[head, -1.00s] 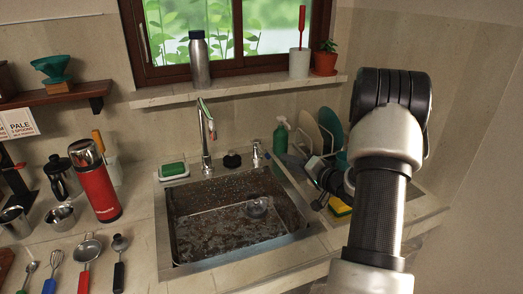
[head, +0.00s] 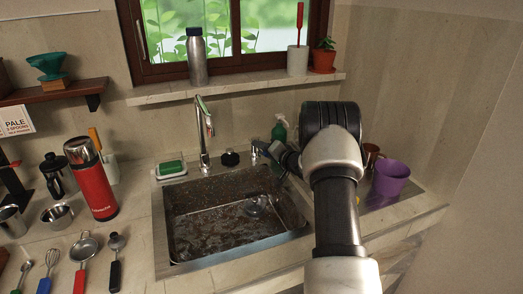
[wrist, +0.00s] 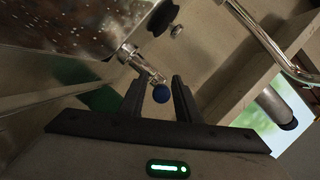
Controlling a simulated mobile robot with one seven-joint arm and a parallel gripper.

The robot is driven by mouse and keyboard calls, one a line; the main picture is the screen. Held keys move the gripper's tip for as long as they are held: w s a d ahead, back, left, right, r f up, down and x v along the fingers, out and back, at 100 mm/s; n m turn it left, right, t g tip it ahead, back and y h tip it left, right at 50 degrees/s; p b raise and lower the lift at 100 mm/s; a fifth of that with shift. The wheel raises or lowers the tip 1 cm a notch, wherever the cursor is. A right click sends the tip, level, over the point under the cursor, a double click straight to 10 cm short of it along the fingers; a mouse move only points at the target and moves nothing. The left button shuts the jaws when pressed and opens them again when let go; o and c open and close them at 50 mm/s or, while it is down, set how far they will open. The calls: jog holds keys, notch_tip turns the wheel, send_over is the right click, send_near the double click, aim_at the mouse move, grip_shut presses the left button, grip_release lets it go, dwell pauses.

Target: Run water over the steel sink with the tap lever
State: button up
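The steel sink (head: 236,259) is set in the counter, its basin dark and speckled; its corner also shows in the wrist view (wrist: 70,25). The tap spout (head: 203,128) rises behind it, and no stream of water shows below. My arm hides part of the gripper in the head view.
A soap dish (head: 171,168) and a black knob (head: 230,158) sit along the sink's back edge. A green bottle (head: 279,130) stands close behind my gripper. A purple cup (head: 390,178) is at right, a red flask (head: 91,180) at left. A steel bottle (head: 197,58) stands on the sill.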

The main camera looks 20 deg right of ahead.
grip_shut()
